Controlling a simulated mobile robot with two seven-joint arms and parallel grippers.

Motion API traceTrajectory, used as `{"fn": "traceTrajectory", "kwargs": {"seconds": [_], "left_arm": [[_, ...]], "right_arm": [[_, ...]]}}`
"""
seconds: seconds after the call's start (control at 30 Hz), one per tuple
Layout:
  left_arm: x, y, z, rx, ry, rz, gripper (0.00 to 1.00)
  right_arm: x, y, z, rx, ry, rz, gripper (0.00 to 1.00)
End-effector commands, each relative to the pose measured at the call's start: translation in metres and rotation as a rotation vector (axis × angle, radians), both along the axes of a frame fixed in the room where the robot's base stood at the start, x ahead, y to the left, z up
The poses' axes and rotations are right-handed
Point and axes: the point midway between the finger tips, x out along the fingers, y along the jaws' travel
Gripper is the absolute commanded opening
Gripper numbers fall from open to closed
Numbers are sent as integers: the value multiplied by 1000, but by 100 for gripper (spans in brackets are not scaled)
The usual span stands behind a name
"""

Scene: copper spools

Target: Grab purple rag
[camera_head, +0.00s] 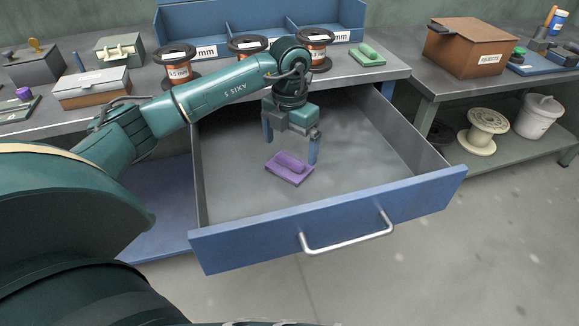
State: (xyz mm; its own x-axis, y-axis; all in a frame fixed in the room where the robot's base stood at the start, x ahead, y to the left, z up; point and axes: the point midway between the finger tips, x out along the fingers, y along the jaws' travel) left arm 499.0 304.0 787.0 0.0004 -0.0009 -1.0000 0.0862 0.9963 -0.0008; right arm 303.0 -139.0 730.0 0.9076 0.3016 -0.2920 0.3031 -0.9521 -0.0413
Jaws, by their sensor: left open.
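The purple rag (289,169) lies folded on the grey floor of the open drawer (375,165), left of the drawer's middle. My left gripper (291,152) points down into the drawer with its two blue fingers spread wide. It is open and empty, above and slightly behind the rag in the picture. I cannot tell exactly how high the fingertips are over the rag. My right gripper is not in view.
The drawer's blue front (330,220) has a metal handle (347,238). Copper spools (177,66) and a green rag (367,55) are on the bench above. A brown rejects box (470,48) stands on the right bench.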

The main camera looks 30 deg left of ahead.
Motion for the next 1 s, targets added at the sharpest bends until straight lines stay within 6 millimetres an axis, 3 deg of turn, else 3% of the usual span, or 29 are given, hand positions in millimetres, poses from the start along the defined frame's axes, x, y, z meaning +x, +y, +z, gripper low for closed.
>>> {"fn": "traceTrajectory", "kwargs": {"seconds": [0.17,0.4,0.67,1.0], "left_arm": [[-1,0,-14,1,3,0,100],[-1,1,-49,0,3,0,100],[0,1,-53,1,0,-1,100],[0,1,-52,1,0,-1,72]], "right_arm": [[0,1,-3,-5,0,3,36],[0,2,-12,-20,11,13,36],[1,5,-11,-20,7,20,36],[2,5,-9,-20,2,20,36]]}}
